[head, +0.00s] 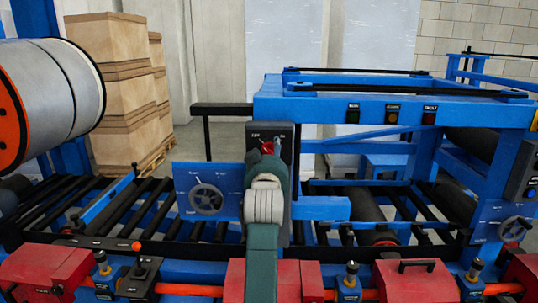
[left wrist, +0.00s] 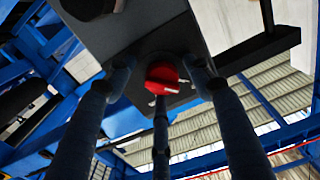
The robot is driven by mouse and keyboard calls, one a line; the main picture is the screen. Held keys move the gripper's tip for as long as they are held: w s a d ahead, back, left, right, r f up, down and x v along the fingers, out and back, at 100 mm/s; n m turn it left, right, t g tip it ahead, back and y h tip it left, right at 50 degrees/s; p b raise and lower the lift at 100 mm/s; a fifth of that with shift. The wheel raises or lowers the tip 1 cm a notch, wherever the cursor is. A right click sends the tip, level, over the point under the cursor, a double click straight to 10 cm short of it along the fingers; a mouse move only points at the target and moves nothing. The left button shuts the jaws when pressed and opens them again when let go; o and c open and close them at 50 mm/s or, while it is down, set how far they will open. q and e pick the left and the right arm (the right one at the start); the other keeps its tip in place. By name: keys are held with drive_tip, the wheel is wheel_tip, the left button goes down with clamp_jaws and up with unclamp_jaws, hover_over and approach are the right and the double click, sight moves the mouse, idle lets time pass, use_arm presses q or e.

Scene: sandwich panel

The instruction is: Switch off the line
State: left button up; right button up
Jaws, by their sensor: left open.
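A red rotary switch knob (head: 267,147) sits on a dark grey switch box (head: 284,133) with small white lettering above it, in the middle of the head view. In the left wrist view the red knob (left wrist: 162,77) shows a white mark and stands on the face of the grey box (left wrist: 150,35). My left gripper (head: 267,160) is right in front of the knob and hides the lower part of the box. In the left wrist view its dark fingers (left wrist: 160,95) are open and spread around the knob; I cannot tell whether they touch it.
A blue panel with a handwheel (head: 207,198) stands left of the box. A blue frame (head: 395,110) with labelled buttons is at right. Red machine housings (head: 415,280) with small levers line the front. A large roll (head: 60,95) and stacked boxes (head: 115,75) are at left.

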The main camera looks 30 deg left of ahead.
sight(269, 150)
use_arm(q)
wheel_tip(269, 150, up, 10)
drive_tip(key=shift+f, duration=0.1)
idle(0.4)
drive_tip(key=shift+w, duration=0.1)
idle(0.4)
